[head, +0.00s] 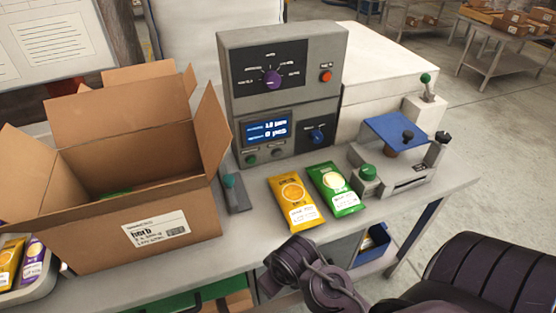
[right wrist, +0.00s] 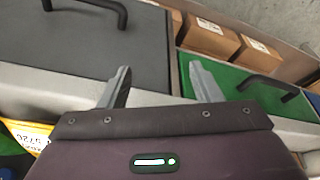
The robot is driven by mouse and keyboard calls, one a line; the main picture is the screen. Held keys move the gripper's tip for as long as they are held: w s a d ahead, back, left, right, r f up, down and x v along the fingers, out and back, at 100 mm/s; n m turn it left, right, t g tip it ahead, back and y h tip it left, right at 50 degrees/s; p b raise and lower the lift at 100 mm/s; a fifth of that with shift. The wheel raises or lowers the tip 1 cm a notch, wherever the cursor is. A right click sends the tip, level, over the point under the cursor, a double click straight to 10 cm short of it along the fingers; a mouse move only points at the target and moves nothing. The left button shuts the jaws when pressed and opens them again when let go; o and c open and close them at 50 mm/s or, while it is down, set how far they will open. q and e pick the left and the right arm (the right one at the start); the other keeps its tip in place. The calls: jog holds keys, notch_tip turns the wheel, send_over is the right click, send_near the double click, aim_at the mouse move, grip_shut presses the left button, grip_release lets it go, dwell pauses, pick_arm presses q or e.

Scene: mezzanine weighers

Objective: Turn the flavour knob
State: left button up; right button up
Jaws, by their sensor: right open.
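The likely flavour knob, a round purple dial (head: 272,79), is on the upper front panel of a grey control box (head: 284,45). Small white labels ring it, too small to read surely, and I cannot tell which one it points at. My right gripper (right wrist: 160,66) shows in the right wrist view with its two grey fingers apart and nothing between them. It is well away from the knob, over drawer-like trays. In the head view my right arm is at the lower right, and its fingers cannot be made out. My left gripper is not in view.
A red button (head: 326,76), a blue knob (head: 317,135) and a lit display (head: 266,130) share the box. An open cardboard box (head: 127,240) stands left. Yellow (head: 295,200) and green (head: 337,188) packets lie in front. A blue-topped device (head: 395,130) stands right.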

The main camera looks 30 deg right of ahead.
notch_tip(320, 180, up, 4)
jog(key=n+t+h, duration=0.3)
jog(key=n+t, duration=0.4)
jog(key=t, duration=0.7)
send_near(275, 83)
jog(key=shift+n+t, duration=0.3)
jog(key=w+p, duration=0.1)
jog(key=w, duration=0.1)
jog(key=w+d+p, duration=0.1)
jog(key=w, duration=0.2)
jog(key=w+p, duration=0.1)
jog(key=w, duration=0.1)
jog(key=shift+w+d, duration=0.25)
jog(key=shift+w+f, duration=0.15)
jog(key=shift+w, duration=0.3)
jog(key=c, duration=1)
